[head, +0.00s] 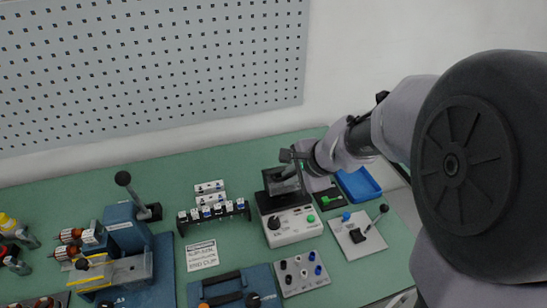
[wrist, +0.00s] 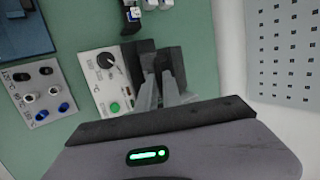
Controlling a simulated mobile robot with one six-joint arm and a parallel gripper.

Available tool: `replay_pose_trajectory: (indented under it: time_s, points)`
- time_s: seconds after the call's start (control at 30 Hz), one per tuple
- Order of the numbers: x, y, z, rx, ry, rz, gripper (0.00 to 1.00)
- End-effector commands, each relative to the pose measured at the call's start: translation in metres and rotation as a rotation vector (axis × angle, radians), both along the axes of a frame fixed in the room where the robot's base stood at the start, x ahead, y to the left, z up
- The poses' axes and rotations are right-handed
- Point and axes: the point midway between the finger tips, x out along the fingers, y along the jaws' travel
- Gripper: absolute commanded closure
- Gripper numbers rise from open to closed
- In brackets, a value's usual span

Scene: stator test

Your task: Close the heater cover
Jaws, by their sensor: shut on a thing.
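The heater is a white box (head: 291,227) with a black knob and a green button on its face. It also shows in the wrist view (wrist: 104,76). The dark heater cover (wrist: 172,62) stands raised at the heater's back part, beside another dark block (wrist: 138,62). My gripper (wrist: 160,88) is at the cover with its fingers shut on it. In the head view, my gripper (head: 300,170) is over the back of the heater and partly hides the cover. The exact tilt of the cover cannot be told.
A blue tray (head: 360,185) and a grey plate with a lever (head: 357,234) are right of the heater. A rack of small parts (head: 214,212) stands to its left. A panel with several knobs (head: 301,272) lies in front. The pegboard wall (head: 150,65) rises behind.

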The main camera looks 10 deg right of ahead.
Motion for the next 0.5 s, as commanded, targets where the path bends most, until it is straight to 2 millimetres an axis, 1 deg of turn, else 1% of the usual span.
replay_pose_trajectory:
  time_s: [0.23, 0.5]
  points:
    - [-0.019, -0.001, -0.021, 0.002, 0.001, -0.002, 1.0]
    - [-0.021, -0.001, -0.018, 0.002, 0.001, -0.001, 1.0]
